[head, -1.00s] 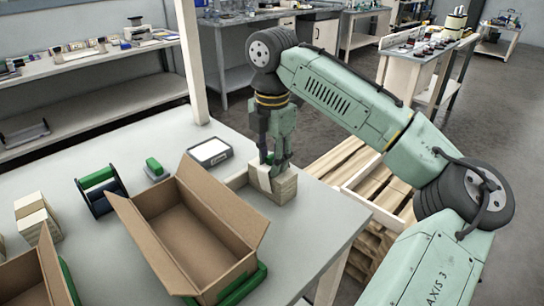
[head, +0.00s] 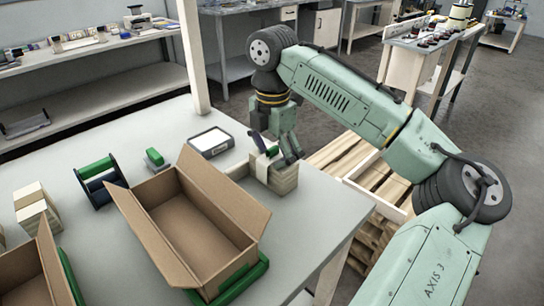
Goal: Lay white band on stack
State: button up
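A small stack of kraft-coloured pieces (head: 284,180) stands near the right edge of the grey table. A white band (head: 262,167) lies across the stack's top and hangs down its front face. My gripper (head: 274,150) is just above the stack, with its fingers spread apart, one to the left and one to the right. It looks open, and no band shows between the fingers. The fingers partly hide the back of the stack's top.
An open cardboard box (head: 190,222) sits on a green base left of the stack. A white-topped device (head: 211,142), a green-handled tool (head: 155,160), a green-and-black holder (head: 100,180) and another stack (head: 36,210) stand farther left. Pallets (head: 345,160) lie beyond the table's right edge.

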jog(key=o, duration=0.5)
jog(key=shift+r, duration=0.2)
